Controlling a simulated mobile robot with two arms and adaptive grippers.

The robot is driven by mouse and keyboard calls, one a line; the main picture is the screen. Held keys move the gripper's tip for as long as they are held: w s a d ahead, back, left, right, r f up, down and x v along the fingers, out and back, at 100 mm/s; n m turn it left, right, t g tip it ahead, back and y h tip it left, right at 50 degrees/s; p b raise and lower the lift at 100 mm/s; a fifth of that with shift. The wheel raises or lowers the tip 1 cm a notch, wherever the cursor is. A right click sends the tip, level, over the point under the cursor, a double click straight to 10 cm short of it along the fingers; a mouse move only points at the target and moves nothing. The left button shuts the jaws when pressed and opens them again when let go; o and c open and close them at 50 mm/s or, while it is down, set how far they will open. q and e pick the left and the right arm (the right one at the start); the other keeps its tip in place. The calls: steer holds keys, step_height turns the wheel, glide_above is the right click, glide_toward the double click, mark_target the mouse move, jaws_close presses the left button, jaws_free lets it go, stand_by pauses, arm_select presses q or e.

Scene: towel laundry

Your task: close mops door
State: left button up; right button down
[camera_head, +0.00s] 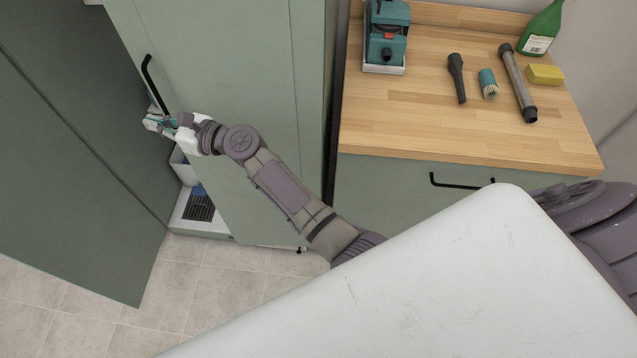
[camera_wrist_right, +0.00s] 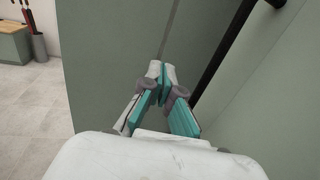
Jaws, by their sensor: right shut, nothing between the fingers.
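A grey-green tall cabinet stands at the left of the head view. Its dark left door (camera_head: 70,140) stands swung open. Its lighter right door (camera_head: 225,75) has a black bar handle (camera_head: 153,82) near its left edge. My right gripper (camera_head: 158,122) is at the lower end of that handle, beside the gap between the doors. In the right wrist view its teal-padded fingers (camera_wrist_right: 165,80) are shut and empty, pointing at a green panel, with the black handle (camera_wrist_right: 222,55) to their right. Whether they touch a panel I cannot tell. My left gripper is not in view.
A white bin (camera_head: 183,168) and a blue and black item (camera_head: 200,205) show low inside the cabinet. A wooden counter (camera_head: 400,125) at the right holds a teal machine, tools, a sponge and a green bottle. Tiled floor (camera_head: 130,330) is clear in front.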

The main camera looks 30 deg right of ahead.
mark_target(163, 106)
steer(key=w, duration=0.1)
steer(key=w+d+b, duration=0.1)
steer(key=w, duration=0.1)
steer(key=w+d+b, duration=0.1)
steer(key=shift+w+d, duration=0.15)
steer(key=shift+w, duration=0.2)
steer(key=shift+w+d, duration=0.1)
steer(key=shift+w, duration=0.45)
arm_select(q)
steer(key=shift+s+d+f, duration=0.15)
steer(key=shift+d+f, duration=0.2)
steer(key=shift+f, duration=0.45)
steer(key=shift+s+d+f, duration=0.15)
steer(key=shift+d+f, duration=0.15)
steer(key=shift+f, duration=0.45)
arm_select(e)
steer(key=shift+r, duration=0.1)
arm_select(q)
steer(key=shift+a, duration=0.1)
